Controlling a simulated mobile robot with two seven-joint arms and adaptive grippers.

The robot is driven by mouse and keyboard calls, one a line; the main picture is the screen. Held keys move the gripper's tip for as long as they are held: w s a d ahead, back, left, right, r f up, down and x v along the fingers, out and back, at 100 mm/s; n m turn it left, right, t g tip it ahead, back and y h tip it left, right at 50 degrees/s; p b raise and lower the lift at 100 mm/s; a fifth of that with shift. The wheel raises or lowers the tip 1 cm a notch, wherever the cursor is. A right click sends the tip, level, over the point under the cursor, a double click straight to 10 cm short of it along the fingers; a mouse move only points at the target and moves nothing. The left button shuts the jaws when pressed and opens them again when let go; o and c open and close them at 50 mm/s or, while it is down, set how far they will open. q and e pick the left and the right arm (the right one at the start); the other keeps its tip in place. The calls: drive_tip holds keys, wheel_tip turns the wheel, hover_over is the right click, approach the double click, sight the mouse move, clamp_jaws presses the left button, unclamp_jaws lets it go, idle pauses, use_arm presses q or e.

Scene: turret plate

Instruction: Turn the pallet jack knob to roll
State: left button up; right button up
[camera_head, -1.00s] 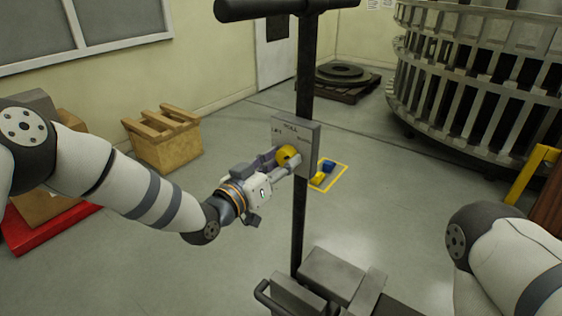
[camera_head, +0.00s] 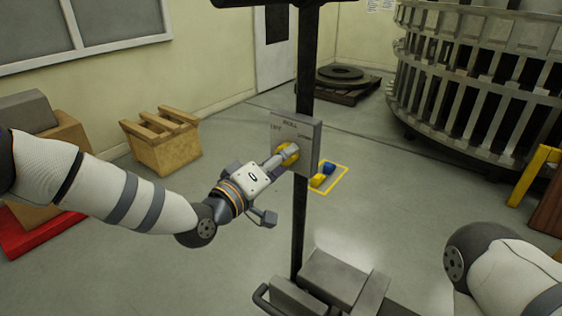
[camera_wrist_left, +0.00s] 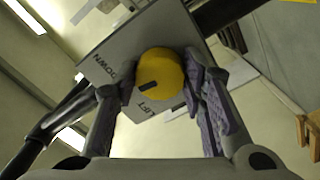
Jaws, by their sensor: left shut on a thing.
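The pallet jack's grey control plate (camera_head: 306,140) is on the dark upright post (camera_head: 300,215). Its labels are LIFT at left, ROLL at top and DOWN at right. The round yellow knob (camera_head: 290,153) on the plate is partly covered by my left gripper (camera_head: 286,157). In the left wrist view, the two fingers of my left gripper (camera_wrist_left: 163,70) are shut on either side of the yellow knob (camera_wrist_left: 160,76). The ROLL label is not visible there. My right gripper is out of view.
The jack's grey base (camera_head: 335,275) is below the post. A yellow floor outline (camera_head: 342,182) surrounds small blue and yellow items behind it. A wooden crate (camera_head: 166,150) stands left, a large slatted ring structure (camera_head: 470,80) at the right. The floor between is open.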

use_arm(q)
drive_tip(key=shift+f+n, duration=0.1)
drive_tip(key=shift+n, duration=0.5)
drive_tip(key=o, duration=1.2)
drive_tip(key=shift+c, duration=0.2)
drive_tip(key=shift+s+a, duration=0.1)
drive_tip(key=v, duration=1.2)
